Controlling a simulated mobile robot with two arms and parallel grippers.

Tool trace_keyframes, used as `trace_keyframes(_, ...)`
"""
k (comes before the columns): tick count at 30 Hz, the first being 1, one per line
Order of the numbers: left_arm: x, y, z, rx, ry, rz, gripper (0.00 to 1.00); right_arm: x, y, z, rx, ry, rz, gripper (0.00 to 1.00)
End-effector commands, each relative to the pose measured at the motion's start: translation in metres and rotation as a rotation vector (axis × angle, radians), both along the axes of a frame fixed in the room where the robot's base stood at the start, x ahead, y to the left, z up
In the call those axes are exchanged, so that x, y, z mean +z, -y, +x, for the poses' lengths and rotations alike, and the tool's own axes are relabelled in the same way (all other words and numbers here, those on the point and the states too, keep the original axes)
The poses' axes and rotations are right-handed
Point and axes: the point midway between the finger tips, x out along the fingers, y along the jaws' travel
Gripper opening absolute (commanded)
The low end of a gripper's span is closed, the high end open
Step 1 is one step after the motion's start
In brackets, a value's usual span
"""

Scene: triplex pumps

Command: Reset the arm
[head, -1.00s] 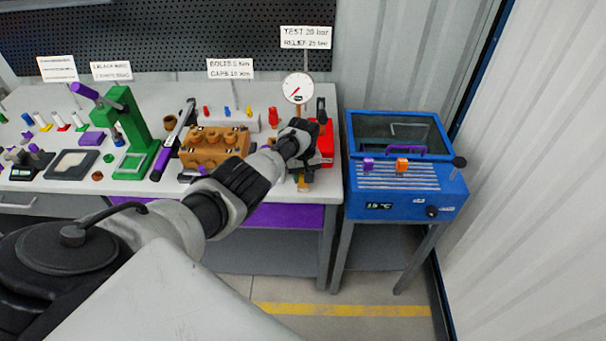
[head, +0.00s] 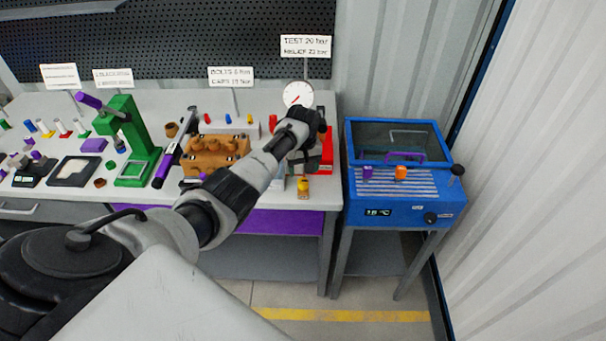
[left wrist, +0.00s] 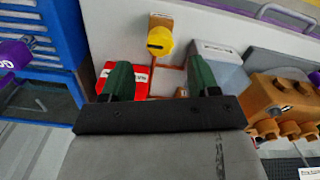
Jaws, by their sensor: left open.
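My left arm reaches from the lower left across the bench in the head view. Its left gripper (head: 308,122) is above the right end of the bench, in front of the pressure gauge (head: 298,94) and over the red unit (head: 326,150). In the left wrist view the left gripper (left wrist: 161,78) has two dark green fingers spread apart with nothing between them. Beyond the fingertips is a block with a yellow knob (left wrist: 159,41), apart from them. The red unit also shows beside one finger (left wrist: 140,85). My right gripper is in neither view.
An orange pump block (head: 215,156) and a green press (head: 128,140) stand on the bench (head: 250,190) to the left. A blue heater box (head: 405,190) on a stand is at the right. Sign cards (head: 306,46) stand at the back. Floor in front is clear.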

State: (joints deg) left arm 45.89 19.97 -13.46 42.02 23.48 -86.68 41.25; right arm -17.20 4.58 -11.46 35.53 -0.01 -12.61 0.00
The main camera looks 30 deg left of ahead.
Motion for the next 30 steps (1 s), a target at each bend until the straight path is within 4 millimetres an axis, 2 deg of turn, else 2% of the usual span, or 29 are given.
trace_keyframes(6,0.012,0.0,0.0,0.001,0.001,-0.001,0.6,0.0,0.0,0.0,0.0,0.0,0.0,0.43)
trace_keyframes(21,0.011,0.001,-0.001,-0.003,0.0,0.0,0.6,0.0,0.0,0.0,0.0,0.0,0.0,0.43)
trace_keyframes(26,-0.006,0.016,-0.014,-0.079,0.004,0.012,0.6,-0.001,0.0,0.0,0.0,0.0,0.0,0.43)
trace_keyframes(29,-0.026,0.038,-0.036,-0.196,0.016,0.029,0.6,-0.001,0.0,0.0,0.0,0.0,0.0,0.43)
trace_keyframes(30,-0.036,0.05,-0.05,-0.257,0.025,0.036,0.6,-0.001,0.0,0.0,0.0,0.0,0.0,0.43)
